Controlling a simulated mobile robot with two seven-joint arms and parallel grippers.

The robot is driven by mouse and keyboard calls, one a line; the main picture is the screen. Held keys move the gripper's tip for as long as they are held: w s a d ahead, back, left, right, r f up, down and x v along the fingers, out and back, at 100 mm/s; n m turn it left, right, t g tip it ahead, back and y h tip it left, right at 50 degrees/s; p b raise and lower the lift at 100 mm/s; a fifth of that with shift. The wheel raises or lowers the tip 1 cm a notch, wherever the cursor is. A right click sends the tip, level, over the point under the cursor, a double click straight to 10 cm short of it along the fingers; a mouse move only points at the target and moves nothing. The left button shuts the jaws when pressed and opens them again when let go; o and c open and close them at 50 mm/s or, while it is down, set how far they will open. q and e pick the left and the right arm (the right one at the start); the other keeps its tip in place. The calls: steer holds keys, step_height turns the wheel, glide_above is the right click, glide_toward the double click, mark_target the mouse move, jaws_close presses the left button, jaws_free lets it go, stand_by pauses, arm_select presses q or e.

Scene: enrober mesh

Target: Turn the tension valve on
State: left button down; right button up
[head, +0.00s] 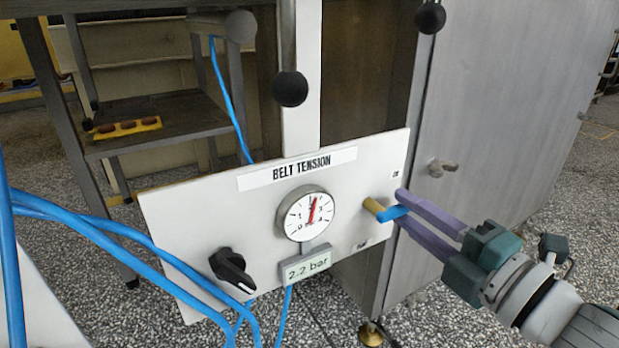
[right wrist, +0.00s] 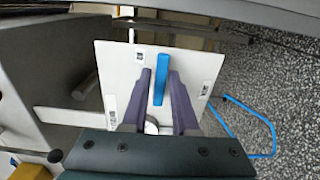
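A white panel (head: 210,205) headed "BELT TENSION" faces me. The tension valve sits at its right end, with a brass stem (head: 374,208) and a blue lever (head: 393,213). The lever points out to the right in the head view. My right gripper (head: 401,209) reaches in from the right with its purple fingers apart. In the right wrist view the blue lever (right wrist: 160,80) stands between the two fingers, with a gap on at least the right side. A round gauge (head: 296,218) has its red needle pointing nearly straight up. My left gripper is not in view.
A black knob (head: 231,268) sits at the panel's left, and a display (head: 306,266) reads 2.2 bar. Blue hoses (head: 120,231) cross the left side. A grey cabinet (head: 500,110) stands behind at right. A yellow tray (head: 128,127) lies on a shelf.

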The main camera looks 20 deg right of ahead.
steer(key=shift+o, duration=1.3)
steer(key=shift+s, duration=0.1)
steer(key=shift+s, duration=0.35)
steer(key=s+p, duration=0.2)
steer(key=s, duration=0.7)
steer(key=shift+d, duration=0.4)
